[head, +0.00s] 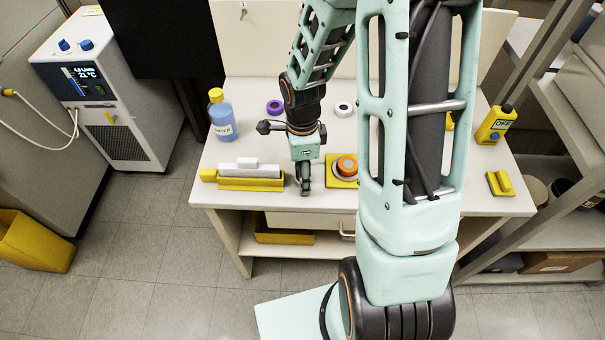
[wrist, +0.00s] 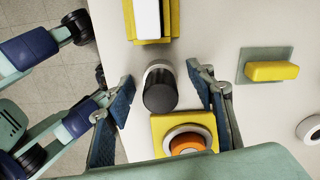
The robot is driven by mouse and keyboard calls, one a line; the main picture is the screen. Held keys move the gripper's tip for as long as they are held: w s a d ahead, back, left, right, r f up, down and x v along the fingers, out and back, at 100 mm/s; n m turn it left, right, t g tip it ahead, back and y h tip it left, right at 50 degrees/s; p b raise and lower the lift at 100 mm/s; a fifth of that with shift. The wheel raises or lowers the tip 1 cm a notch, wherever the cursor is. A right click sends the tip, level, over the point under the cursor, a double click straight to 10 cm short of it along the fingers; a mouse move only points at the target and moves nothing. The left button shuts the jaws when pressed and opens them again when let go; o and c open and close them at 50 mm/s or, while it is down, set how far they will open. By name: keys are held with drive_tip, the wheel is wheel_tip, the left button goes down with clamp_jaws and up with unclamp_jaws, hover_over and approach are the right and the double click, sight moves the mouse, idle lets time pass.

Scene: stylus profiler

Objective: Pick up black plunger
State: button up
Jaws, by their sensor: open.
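The black plunger (wrist: 160,92) shows in the wrist view as a dark cylinder with a pale part at its far end. It stands on the white bench between the two fingers of my gripper (wrist: 161,80). The fingers are open, with a visible gap on each side of the plunger. In the head view my gripper (head: 304,182) points down over the bench near its front edge, and I cannot make out the plunger there.
A yellow base with an orange knob (head: 347,166) stands close to the right of my gripper. A yellow holder with white blocks (head: 250,183) lies to the left. A blue bottle (head: 222,116) and purple ring (head: 274,107) stand farther back. A yellow block (wrist: 272,71) also shows.

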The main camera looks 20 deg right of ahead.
drive_tip(key=shift+c, duration=0.6)
clamp_jaws()
drive_tip(key=shift+w+r, duration=0.1)
